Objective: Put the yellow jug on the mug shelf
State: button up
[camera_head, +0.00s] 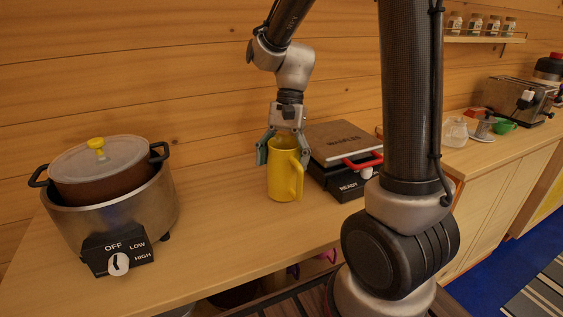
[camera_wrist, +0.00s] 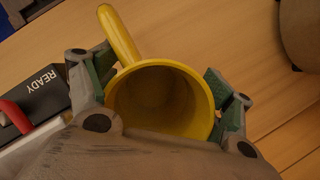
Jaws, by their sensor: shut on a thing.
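The yellow jug (camera_head: 284,172) stands upright at the counter, between the slow cooker and the waffle maker. My gripper (camera_head: 284,147) comes down from above and is shut on the jug's upper body, one finger on each side. In the wrist view I look down into the open mouth of the jug (camera_wrist: 160,98), which looks empty; its handle points up and left. My gripper's fingers (camera_wrist: 160,90) flank the rim there. Whether the jug's base touches the counter I cannot tell. I cannot make out a shelf holding mugs.
A slow cooker (camera_head: 110,215) stands on the wooden counter (camera_head: 215,235) at left. A waffle maker (camera_head: 340,150) with a red handle is close right of the jug. A small wall shelf (camera_head: 480,39) holds several jars.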

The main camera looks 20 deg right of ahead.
jog(key=shift+f, duration=0.15)
jog(key=o, duration=1.5)
